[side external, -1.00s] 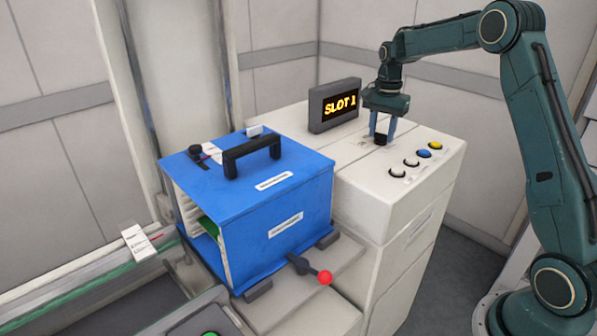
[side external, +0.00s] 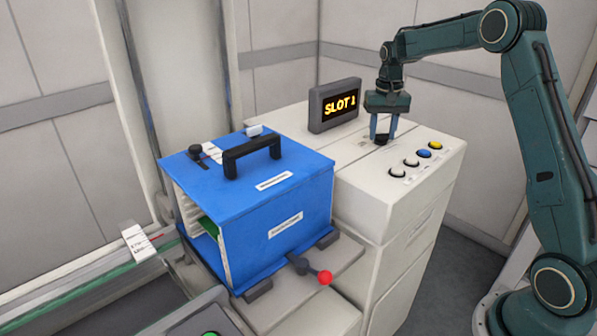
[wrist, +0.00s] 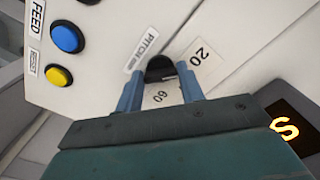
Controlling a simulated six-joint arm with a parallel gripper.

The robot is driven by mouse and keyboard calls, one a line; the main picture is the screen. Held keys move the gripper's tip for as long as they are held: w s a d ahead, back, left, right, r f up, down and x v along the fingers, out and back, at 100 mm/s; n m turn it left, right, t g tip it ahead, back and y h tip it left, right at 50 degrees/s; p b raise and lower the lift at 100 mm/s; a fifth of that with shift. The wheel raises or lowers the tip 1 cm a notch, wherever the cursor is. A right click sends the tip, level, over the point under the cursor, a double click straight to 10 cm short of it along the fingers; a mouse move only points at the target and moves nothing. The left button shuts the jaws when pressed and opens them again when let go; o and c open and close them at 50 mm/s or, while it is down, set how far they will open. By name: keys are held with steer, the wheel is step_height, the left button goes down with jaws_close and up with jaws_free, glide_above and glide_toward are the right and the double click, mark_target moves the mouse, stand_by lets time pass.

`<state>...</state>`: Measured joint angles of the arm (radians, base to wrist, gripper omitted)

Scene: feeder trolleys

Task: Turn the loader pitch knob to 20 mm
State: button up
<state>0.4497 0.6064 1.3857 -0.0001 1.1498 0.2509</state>
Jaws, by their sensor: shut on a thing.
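The black pitch knob (wrist: 160,66) sits on the white loader top, beside the printed "PITCH mm" label (wrist: 141,50). In the wrist view, the "20" mark (wrist: 203,56) is to the right of the knob, and a "60" mark (wrist: 160,96) shows between my fingers. My gripper (wrist: 160,78) is shut on the knob, with a blue finger on each side. In the side view, my gripper (side external: 382,138) points down at the loader top, and the knob is a small dark shape between the fingertips. The knob's pointer cannot be made out.
A row of buttons (side external: 422,153) lies just in front of my gripper, including blue and yellow ones. A display (side external: 335,104) reading "SLOT 1" stands behind on the left. A blue box (side external: 252,205) with a black handle stands left of the loader.

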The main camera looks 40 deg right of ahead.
mark_target(382, 134)
stand_by(0.4)
steer(key=o, duration=1)
steer(key=shift+r, duration=0.15)
step_height(382, 134, up, 14)
steer(key=shift+f, duration=0.2)
